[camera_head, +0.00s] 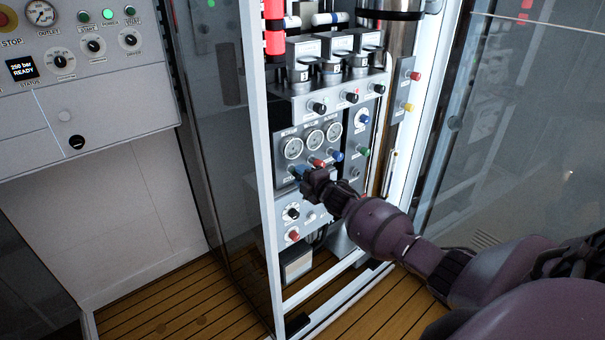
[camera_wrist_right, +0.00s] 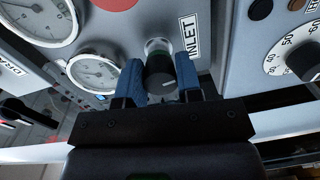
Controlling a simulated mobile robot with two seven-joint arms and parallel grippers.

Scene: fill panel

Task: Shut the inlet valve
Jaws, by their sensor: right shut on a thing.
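The inlet valve (camera_wrist_right: 160,72) shows in the right wrist view as a dark round knob on a pale stem, beside an "INLET" label (camera_wrist_right: 189,36) on the grey panel. My right gripper (camera_head: 303,175) is at the lower left of the gauge panel (camera_head: 331,167) in the head view. Its blue fingers lie on both sides of the knob and are shut on it. In the head view the gripper hides the knob. My left gripper is not in view.
Three round gauges (camera_head: 314,138) sit just above the gripper. A red knob (camera_head: 318,162) and a blue knob (camera_head: 336,155) are close on its right. The white cabinet frame post (camera_head: 262,170) stands close on the left. A control console (camera_head: 85,80) is farther left.

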